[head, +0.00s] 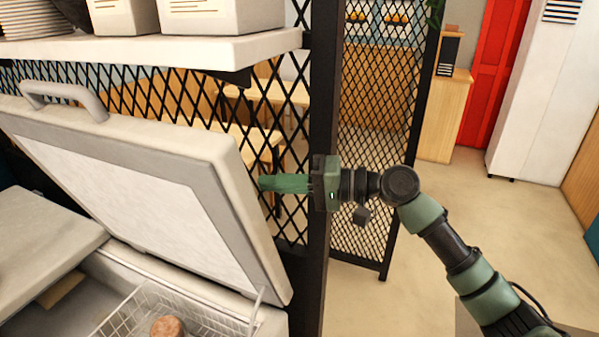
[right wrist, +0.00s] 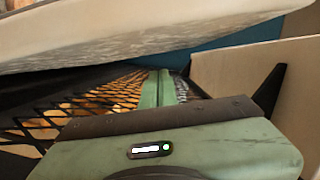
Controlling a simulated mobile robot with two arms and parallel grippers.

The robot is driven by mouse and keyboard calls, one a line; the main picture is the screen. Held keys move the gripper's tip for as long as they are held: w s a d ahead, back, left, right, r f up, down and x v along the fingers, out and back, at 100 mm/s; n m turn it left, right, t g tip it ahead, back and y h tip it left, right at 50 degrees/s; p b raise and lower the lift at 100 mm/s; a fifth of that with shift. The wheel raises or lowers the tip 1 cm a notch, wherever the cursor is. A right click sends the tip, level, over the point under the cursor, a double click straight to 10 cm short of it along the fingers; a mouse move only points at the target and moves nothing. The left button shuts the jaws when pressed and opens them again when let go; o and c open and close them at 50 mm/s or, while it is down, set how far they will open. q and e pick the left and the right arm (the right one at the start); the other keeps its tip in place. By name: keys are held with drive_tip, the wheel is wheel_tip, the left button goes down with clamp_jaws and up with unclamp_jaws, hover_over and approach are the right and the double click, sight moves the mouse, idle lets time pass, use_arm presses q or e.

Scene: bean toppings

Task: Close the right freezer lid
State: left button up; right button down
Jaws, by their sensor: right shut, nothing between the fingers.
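The right freezer lid (head: 130,185) stands open and tilted up in the head view, its pale inner panel showing and its curved handle (head: 65,98) at the top edge. My right gripper (head: 264,184) is shut and empty, pointing left just beside the lid's right edge. I cannot tell whether it touches the lid. In the right wrist view the shut fingers (right wrist: 156,90) lie below a pale slab that looks like the lid (right wrist: 150,35). The freezer's open bay holds a wire basket (head: 125,318) with a round brown item (head: 167,327). My left gripper is out of view.
A flat grey lid (head: 45,245) covers the freezer's left side. A black mesh partition (head: 375,130) with a dark post (head: 322,90) stands behind my right gripper. A shelf (head: 150,50) with white containers hangs above the lid. Open floor (head: 480,225) lies at the right.

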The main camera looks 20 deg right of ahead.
sight(256, 201)
drive_tip(key=a, duration=0.1)
drive_tip(key=s+a+f+p, duration=0.1)
drive_tip(key=s+a+p, duration=0.1)
drive_tip(key=a, duration=0.1)
drive_tip(key=shift+f, duration=0.15)
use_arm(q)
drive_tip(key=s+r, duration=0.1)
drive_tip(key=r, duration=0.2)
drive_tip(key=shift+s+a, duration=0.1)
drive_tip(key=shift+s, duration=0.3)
use_arm(e)
drive_tip(key=shift+f, duration=0.1)
drive_tip(key=shift+w, duration=0.1)
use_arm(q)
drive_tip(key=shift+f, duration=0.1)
use_arm(e)
drive_tip(key=shift+f, duration=0.1)
